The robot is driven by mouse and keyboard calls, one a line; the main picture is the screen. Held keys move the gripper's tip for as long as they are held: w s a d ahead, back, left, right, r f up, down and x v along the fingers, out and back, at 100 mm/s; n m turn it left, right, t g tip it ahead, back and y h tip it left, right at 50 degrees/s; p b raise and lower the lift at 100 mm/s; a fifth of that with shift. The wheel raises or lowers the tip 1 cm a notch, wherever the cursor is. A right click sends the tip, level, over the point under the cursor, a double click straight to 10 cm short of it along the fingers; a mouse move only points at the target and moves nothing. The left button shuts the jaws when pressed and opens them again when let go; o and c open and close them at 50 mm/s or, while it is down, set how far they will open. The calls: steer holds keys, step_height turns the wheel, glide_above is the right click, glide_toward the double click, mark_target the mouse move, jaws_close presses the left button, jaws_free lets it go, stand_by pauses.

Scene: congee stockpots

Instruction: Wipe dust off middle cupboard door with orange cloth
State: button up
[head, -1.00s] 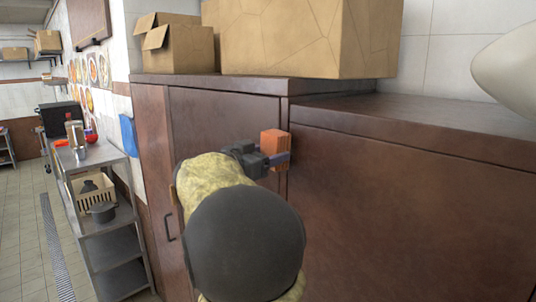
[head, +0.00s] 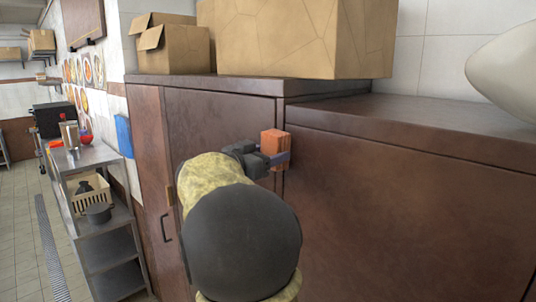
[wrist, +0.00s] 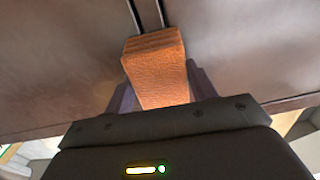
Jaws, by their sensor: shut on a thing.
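The orange cloth (head: 272,143) is a folded block held in my gripper (head: 276,158). The cloth also shows in the wrist view (wrist: 156,70), between the two purplish fingers of my gripper (wrist: 157,88). The gripper is shut on it. The cloth is at the upper part of the brown cupboard front, near the vertical seam beside the cupboard door (head: 222,122). I cannot tell whether it touches the surface. My arm hides much of the lower door. Faint mottling shows on the brown fronts; I cannot tell whether it is dust.
Cardboard boxes (head: 295,40) (head: 172,46) stand on the cupboard top. A wide brown cupboard front (head: 410,205) fills the right. A dark handle (head: 166,228) is on the door left of my arm. A metal shelf cart (head: 100,205) stands left, beside open tiled floor.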

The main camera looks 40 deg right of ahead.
steer(key=shift+s+b, duration=0.35)
steer(key=shift+s, duration=1.6)
steer(key=shift+w+d+r, duration=0.1)
steer(key=shift+d, duration=0.05)
steer(key=shift+p, duration=0.3)
steer(key=shift+w+p, duration=0.4)
steer(key=shift+w, duration=0.05)
steer(key=shift+w+p, duration=0.85)
steer(key=shift+w, duration=0.7)
steer(key=shift+s+a+p, duration=0.15)
steer(key=shift+a+p, duration=0.05)
steer(key=shift+a, duration=1.35)
steer(key=shift+s+a+p, duration=0.15)
steer(key=shift+a, duration=1.4)
